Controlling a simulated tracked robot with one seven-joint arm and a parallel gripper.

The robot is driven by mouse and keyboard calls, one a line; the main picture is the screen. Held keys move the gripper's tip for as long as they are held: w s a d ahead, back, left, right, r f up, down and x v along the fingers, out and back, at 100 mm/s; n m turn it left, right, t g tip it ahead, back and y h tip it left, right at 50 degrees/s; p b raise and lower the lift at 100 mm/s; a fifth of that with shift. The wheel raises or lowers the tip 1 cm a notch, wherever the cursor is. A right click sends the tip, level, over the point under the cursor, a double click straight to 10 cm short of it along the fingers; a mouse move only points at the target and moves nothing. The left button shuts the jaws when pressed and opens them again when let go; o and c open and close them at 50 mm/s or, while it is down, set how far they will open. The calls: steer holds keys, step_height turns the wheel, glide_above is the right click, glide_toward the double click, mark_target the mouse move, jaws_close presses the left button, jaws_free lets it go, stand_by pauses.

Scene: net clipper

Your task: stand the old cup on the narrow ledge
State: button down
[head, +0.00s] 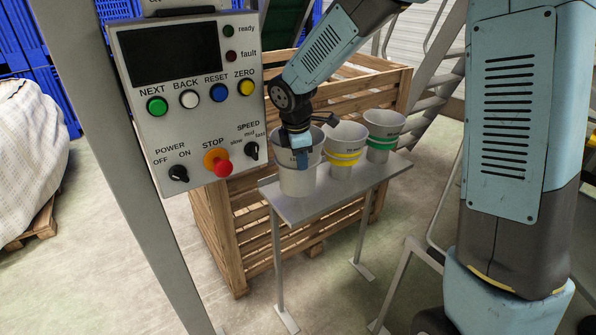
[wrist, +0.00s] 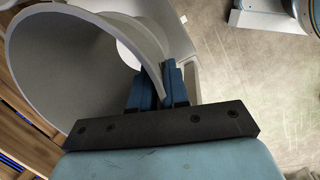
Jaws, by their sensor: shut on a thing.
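A plain grey-white cup (head: 298,181) without coloured bands is upright over the near left end of the narrow grey ledge (head: 330,196). I cannot tell whether its base touches the ledge. My gripper (head: 299,152) reaches down at its rim and is shut on its wall. In the wrist view the cup (wrist: 70,70) opens large at the left, with its wall pinched between the blue fingers (wrist: 160,90). Its base is hidden there. A cup with yellow bands (head: 345,140) and a cup with green bands (head: 384,130) stand farther along the ledge.
A wooden slatted crate (head: 220,225) stands close behind the ledge. A control panel (head: 190,95) with buttons and a red stop knob hangs on a post at the left front. Metal stairs (head: 432,88) rise at the back right. The floor in front is clear.

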steer(key=x, duration=0.3)
steer(key=a+x, duration=0.1)
steer(key=x, duration=0.1)
steer(key=shift+w+f, duration=0.1)
steer(key=shift+w, duration=0.25)
steer(key=c, duration=1.1)
jaws_free()
steer(key=shift+f, duration=0.1)
